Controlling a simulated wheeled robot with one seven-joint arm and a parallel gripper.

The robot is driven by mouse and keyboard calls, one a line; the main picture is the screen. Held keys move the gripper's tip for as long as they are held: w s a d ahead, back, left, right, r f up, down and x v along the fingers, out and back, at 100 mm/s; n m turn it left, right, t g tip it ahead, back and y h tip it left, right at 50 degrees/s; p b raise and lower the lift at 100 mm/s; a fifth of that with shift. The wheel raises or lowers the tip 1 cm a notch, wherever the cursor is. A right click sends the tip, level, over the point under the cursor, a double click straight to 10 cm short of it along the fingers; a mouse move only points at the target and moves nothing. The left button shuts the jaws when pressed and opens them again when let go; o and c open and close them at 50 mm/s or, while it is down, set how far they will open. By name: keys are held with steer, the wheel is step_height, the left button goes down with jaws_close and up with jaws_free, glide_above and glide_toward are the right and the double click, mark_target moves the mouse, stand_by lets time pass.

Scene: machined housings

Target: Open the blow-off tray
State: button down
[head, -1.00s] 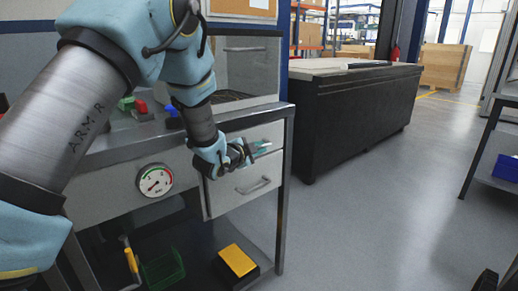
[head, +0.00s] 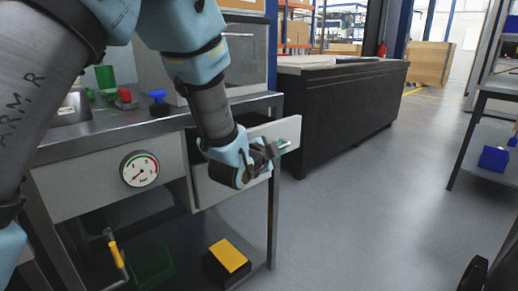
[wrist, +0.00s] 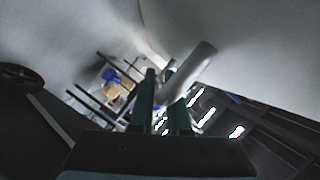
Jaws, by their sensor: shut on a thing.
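The tray is a pale grey drawer front (head: 286,130) under the steel bench; it stands out from the bench, past the right leg. My gripper (head: 278,149) is at the front of it, its dark green fingers shut on the drawer handle. In the wrist view the fingers (wrist: 165,88) lie on a round silver bar handle (wrist: 194,70), with the pale drawer front (wrist: 250,45) behind. In the head view my wrist and hand hide the middle of the drawer front and most of the handle.
A round pressure gauge (head: 139,169) is on the bench front, left of the drawer. A yellow-topped box (head: 230,255) and a green crate (head: 153,268) sit on the lower shelf. A black cabinet (head: 345,115) stands behind at right.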

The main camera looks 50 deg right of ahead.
steer(key=s+b, duration=0.1)
steer(key=s, duration=0.8)
steer(key=shift+s+a, duration=0.3)
steer(key=shift+s, duration=0.1)
steer(key=c, duration=0.9)
jaws_free()
steer(key=shift+a, duration=0.1)
steer(key=v, duration=1)
steer(key=shift+s+a+r, duration=0.1)
steer(key=shift+s+a, duration=0.05)
steer(key=shift+a, duration=0.1)
